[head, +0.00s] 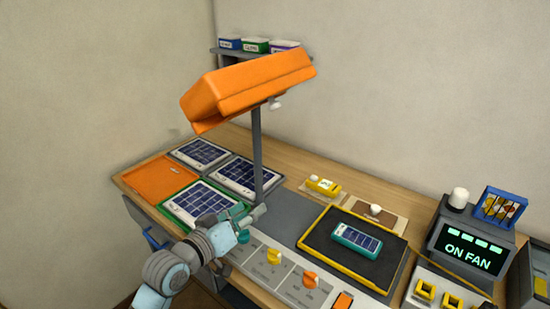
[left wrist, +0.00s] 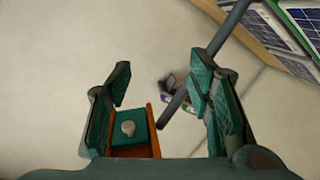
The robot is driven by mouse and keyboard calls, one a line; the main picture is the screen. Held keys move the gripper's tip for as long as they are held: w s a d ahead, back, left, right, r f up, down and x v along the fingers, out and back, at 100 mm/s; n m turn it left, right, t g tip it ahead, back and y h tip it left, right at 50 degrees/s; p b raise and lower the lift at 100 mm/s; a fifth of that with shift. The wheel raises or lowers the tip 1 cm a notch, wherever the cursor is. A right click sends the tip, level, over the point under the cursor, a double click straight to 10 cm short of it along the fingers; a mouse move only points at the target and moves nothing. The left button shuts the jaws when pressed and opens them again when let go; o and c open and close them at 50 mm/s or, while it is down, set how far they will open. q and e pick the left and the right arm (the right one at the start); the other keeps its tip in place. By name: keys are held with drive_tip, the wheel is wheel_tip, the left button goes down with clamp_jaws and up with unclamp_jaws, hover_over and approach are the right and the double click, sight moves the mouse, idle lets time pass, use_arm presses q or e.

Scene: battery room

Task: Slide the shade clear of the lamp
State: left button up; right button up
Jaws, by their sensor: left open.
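The orange lamp shade (head: 245,85) sits tilted on top of a grey post (head: 257,150) in the head view. A small pale knob (head: 275,103) shows under its right part. My left gripper (head: 250,214) is low beside the post's foot, well below the shade and apart from it. In the left wrist view its two teal fingers (left wrist: 165,105) are open and empty. Between them, farther off, shows an orange-edged box shape with a teal face (left wrist: 112,135), seemingly the shade's underside, and a round grey knob (left wrist: 127,128). My right gripper is not in view.
Solar panels (head: 250,176) and an orange plate (head: 160,180) lie left on the bench. A yellow-edged black tray (head: 313,240) holds a teal device (head: 357,240). Orange and yellow knobs line the front. An ON FAN display (head: 468,250) stands right. The air around the shade looks clear.

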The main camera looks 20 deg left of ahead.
sight(275, 106)
use_arm(q)
drive_tip(key=w+a+r+n+t+h, duration=0.1)
drive_tip(key=w+r+n+t, duration=0.15)
drive_tip(key=r, duration=0.55)
drive_tip(key=w+a+r+n+t+h, duration=0.1)
drive_tip(key=w+a+r+t, duration=0.2)
drive_tip(key=r, duration=0.5)
drive_tip(key=shift+m, duration=0.35)
drive_tip(key=x, duration=0.4)
drive_tip(key=d+f+x, duration=0.1)
drive_tip(key=x, duration=0.4)
drive_tip(key=b+x, duration=0.1)
drive_tip(key=x, duration=0.4)
drive_tip(key=shift+d+f, duration=0.15)
drive_tip(key=shift+f, duration=0.1)
drive_tip(key=shift+w+d+r, duration=0.1)
drive_tip(key=shift+w+r, duration=0.05)
drive_tip(key=shift+w, duration=0.05)
clamp_jaws()
